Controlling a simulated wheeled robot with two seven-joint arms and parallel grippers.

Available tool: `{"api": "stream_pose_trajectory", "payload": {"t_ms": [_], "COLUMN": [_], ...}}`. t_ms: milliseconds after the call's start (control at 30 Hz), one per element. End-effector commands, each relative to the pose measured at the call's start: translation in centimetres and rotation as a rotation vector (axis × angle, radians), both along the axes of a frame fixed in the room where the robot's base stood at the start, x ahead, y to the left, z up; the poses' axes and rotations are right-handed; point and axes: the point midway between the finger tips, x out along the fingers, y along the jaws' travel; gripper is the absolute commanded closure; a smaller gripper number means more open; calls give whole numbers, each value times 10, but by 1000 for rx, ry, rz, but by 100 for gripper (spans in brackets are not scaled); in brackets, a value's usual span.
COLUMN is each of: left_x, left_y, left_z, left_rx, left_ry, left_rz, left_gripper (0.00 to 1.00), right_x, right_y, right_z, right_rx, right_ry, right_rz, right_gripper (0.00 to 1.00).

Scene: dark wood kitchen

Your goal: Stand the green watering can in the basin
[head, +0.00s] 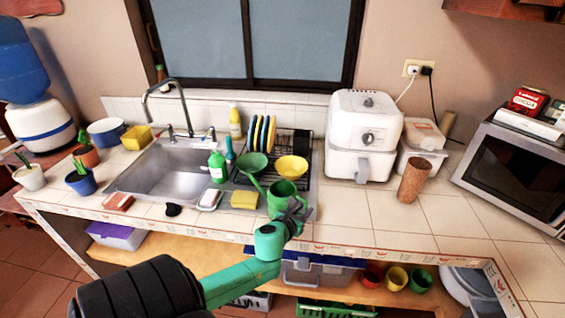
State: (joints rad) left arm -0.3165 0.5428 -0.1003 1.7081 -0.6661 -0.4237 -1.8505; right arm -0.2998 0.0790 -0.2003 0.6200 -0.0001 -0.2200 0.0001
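The green watering can (281,197) is upright at the counter's front edge, just right of the yellow sponge. Its spout points up and left, ending in a wide round rose. My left gripper (299,208) is at the can's right side, close against it. The fingers are small and dark here, and I cannot tell whether they are closed on the can or only beside it. The steel basin (172,172) is to the left, sunk in the counter, and its visible floor looks empty. My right gripper is not in view.
A green bottle (218,167), a soap dish (209,199) and a yellow sponge (244,200) stand between can and basin. A dish rack with plates (262,134) and a yellow bowl (292,167) is behind. The tall faucet (166,84) arches over the basin. Counter right of the can is clear.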

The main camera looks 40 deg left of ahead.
Motion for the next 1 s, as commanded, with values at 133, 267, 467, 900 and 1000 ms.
{"api": "stream_pose_trajectory", "payload": {"t_ms": [133,267,467,900,1000], "left_x": [23,42,45,45,45], "left_y": [3,8,9,9,9], "left_z": [-7,-17,-19,-19,-19], "left_rx": [-4,-1,0,0,0], "left_ry": [-2,-2,0,-1,-1], "left_rz": [4,2,0,0,0], "left_gripper": [70,70,70,100,100], "right_x": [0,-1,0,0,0], "right_y": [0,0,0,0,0], "right_z": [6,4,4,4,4], "right_rx": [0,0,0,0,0], "right_ry": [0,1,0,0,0], "right_rz": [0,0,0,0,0], "right_gripper": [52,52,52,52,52]}}
